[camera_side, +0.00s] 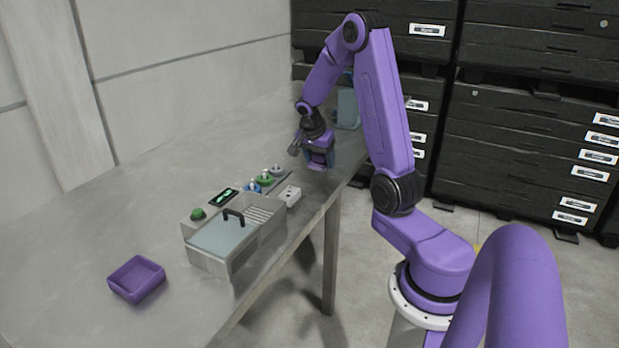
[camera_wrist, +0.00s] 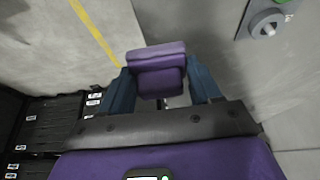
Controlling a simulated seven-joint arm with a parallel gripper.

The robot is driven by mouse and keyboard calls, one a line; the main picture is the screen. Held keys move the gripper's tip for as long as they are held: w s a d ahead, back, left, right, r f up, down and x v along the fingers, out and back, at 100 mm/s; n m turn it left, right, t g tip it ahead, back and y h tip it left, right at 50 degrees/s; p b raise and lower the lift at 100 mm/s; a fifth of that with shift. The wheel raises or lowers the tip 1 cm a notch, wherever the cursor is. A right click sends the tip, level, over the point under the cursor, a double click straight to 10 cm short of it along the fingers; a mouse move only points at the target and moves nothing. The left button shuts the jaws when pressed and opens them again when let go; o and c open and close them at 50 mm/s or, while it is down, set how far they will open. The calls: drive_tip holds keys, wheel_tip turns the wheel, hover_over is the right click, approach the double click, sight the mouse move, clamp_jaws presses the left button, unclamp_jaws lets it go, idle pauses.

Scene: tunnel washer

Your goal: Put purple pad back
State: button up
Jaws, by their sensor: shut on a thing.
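My gripper (camera_wrist: 160,82) is shut on the purple pad (camera_wrist: 158,58). In the wrist view the pad sits between the two blue fingers, a block with a lighter top edge. In the side view my gripper (camera_side: 318,150) is above the far right part of the table, and the pad (camera_side: 320,160) shows at its lower end. A purple open tray (camera_side: 137,278) stands on the table at the near left, well away from my gripper.
A grey washer box (camera_side: 222,240) with a black handle stands mid-table near the right edge. Behind it are a green button (camera_side: 198,214), a small screen (camera_side: 223,196), small bottles (camera_side: 265,179) and a white block (camera_side: 290,195). A teal container (camera_side: 347,108) stands farther back. The left table is clear.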

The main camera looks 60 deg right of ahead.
hover_over(311, 184)
drive_tip(key=a, duration=0.1)
wheel_tip(311, 184, down, 6)
drive_tip(key=shift+s+f, duration=0.1)
drive_tip(key=shift+f, duration=1.9)
drive_tip(key=shift+f, duration=0.25)
